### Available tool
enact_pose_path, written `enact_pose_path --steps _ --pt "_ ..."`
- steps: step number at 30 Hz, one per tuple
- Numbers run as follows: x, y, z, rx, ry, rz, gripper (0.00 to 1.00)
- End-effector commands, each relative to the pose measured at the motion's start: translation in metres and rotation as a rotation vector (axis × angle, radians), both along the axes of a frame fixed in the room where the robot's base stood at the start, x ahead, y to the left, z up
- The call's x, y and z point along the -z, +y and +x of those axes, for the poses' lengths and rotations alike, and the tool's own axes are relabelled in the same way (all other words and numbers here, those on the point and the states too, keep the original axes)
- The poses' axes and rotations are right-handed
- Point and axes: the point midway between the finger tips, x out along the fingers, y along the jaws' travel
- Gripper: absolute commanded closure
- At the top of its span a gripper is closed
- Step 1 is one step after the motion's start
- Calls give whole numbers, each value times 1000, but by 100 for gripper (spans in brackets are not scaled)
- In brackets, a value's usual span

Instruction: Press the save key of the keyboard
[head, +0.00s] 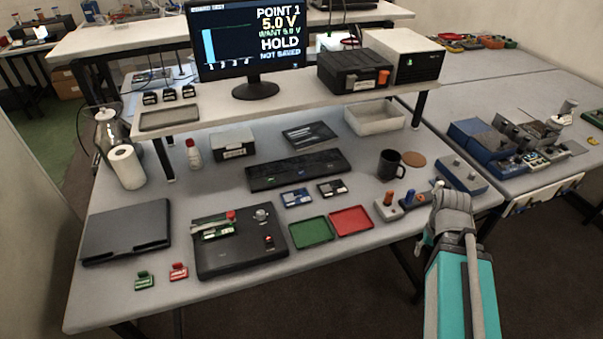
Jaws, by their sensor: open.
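The black keyboard (270,177) lies on the bench under the raised shelf, left of the black mug. A small blue-green mark shows near its middle; I cannot read the key labels or tell which is the save key. The monitor (222,45) on the shelf reads POINT 1, 5.0 V, WANT 5.0 V, HOLD and NOT SAVED. My gripper (438,187) is over the bench's right part, well right of the keyboard and apart from it. It is open and seems empty; its fingers are small in the view.
A black mug (389,165) stands between keyboard and gripper, with joystick-like levers (388,200) close to my gripper. Blue and black modules (296,197), a green tray (312,233) and a red tray (352,220) lie before the keyboard. The shelf (300,97) overhangs behind.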

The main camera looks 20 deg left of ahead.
Motion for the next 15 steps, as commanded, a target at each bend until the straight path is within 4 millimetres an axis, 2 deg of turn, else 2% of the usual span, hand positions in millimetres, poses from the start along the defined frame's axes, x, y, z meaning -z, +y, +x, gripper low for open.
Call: enact_pose_path --steps 1,6,7,15 --pt "0 0 0 0 0 0 65" --pt "0 0 0 0 0 0 97" --pt "0 0 0 0 0 0 100" --pt "0 0 0 0 0 0 100"
